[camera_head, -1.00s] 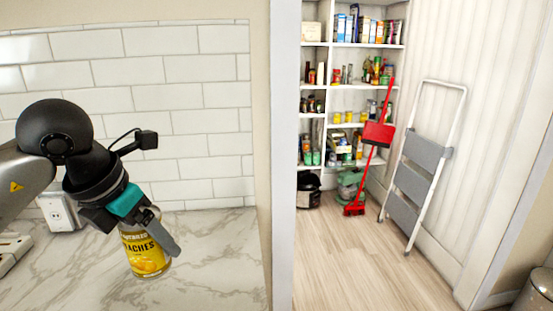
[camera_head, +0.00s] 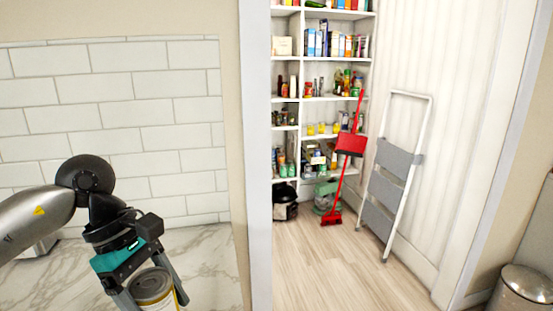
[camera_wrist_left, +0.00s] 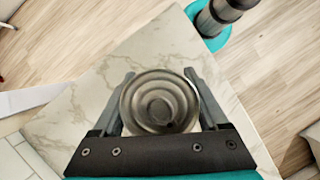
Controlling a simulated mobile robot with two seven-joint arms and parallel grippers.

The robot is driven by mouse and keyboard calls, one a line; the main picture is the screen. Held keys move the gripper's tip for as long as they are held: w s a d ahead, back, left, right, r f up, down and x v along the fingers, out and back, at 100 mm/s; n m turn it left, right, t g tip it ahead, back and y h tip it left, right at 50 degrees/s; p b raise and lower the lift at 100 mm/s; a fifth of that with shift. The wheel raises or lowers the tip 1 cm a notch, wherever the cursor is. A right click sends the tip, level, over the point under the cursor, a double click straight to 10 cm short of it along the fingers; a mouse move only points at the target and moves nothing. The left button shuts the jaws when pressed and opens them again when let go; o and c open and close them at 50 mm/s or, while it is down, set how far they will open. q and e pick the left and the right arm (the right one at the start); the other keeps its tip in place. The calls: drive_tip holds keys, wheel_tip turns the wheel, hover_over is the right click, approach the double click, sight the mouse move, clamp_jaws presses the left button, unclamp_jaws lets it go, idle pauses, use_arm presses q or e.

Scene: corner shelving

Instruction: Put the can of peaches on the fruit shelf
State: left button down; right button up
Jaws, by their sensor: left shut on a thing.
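The can of peaches (camera_head: 152,284) is at the bottom left of the head view, its grey metal lid and a strip of yellow label showing. My left gripper (camera_head: 154,297) is shut on its sides from above. In the left wrist view the can's ringed lid (camera_wrist_left: 158,102) sits between the two fingers, with the marble counter behind it. I cannot tell whether its base touches the counter. Pantry shelves (camera_head: 328,97) stand through the doorway; a shelf there holds small yellow items (camera_head: 322,129). No shelf label is readable. My right gripper is not in view.
The marble counter (camera_head: 205,262) ends at a door frame (camera_head: 257,200). Beyond it is open wooden floor (camera_head: 330,265). A red broom and dustpan (camera_head: 350,144), a folding step ladder (camera_head: 392,175) and a dark pot (camera_head: 285,204) stand near the shelves. A metal bin (camera_head: 522,290) is at lower right.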

use_arm(q)
drive_tip(key=s+f+m+g+y, duration=0.1)
drive_tip(key=m, duration=0.4)
drive_tip(key=s+d+f+m+g+y, duration=0.1)
drive_tip(key=m+y, duration=0.1)
drive_tip(key=m, duration=0.2)
drive_tip(key=s+f+m+g+y, duration=0.1)
drive_tip(key=m, duration=0.4)
drive_tip(key=shift+s+d+f+m, duration=0.15)
drive_tip(key=shift+d+f+m, duration=0.05)
drive_tip(key=shift+f+m, duration=0.15)
